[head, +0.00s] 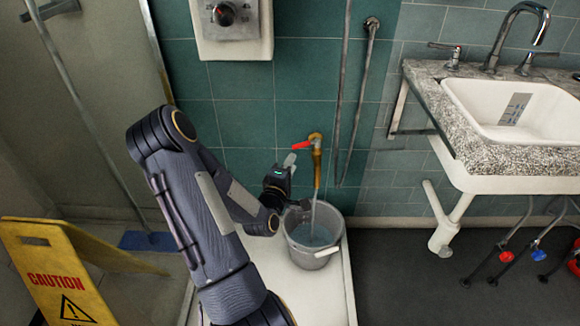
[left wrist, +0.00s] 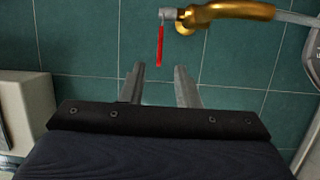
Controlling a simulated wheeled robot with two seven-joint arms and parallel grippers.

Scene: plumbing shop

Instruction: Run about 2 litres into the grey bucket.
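The grey bucket (head: 299,252) stands upright on a white ledge below a brass tap (head: 317,165). A pale stream of water (head: 313,212) runs from the spout into it, and bluish water shows inside. No level marks are readable. The tap's red lever (head: 301,145) points left in the head view; the lever (left wrist: 160,45) and brass body (left wrist: 230,12) also show in the left wrist view. My left gripper (head: 289,160) is just below and left of the lever, apart from it. Its fingers (left wrist: 160,75) are open with nothing between them. My right gripper is out of view.
A white sink (head: 460,100) in a speckled counter (head: 435,92) is at right, with pipes and red and blue valves beneath. A shower control (head: 232,20) is above on the tiled wall. A yellow caution sign (head: 50,270) stands at lower left.

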